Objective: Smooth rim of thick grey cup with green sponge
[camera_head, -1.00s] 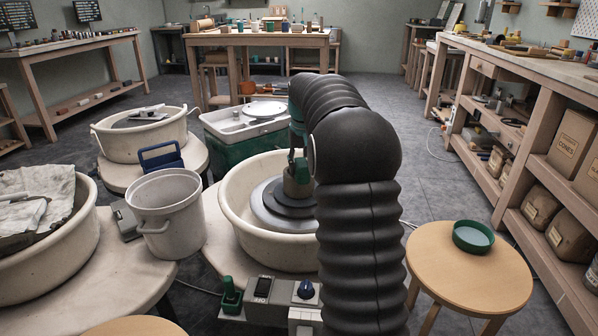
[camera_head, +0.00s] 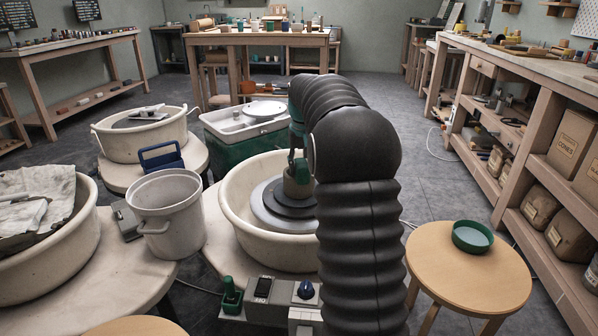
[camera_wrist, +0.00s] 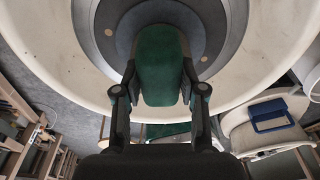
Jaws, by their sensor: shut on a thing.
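The green sponge (camera_wrist: 160,66) is between the two dark fingers of my gripper (camera_wrist: 160,92) in the wrist view. My gripper is shut on it. In the head view, a thick grey cup (camera_head: 297,187) stands upright on the dark wheel head (camera_head: 262,208). Green, probably the sponge, shows at the cup's top, beside my black arm. My arm hides the cup's right side and most of my gripper. In the wrist view the sponge covers the area over the wheel head, and I cannot make out the cup's rim.
A cream splash pan (camera_head: 232,185) rings the wheel head. A grey bucket (camera_head: 166,212) stands to its left, with a blue-handled thing (camera_head: 161,157) behind. A round stool (camera_head: 470,275) carries a green dish (camera_head: 472,237) at right. Shelves (camera_head: 510,160) line the right side.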

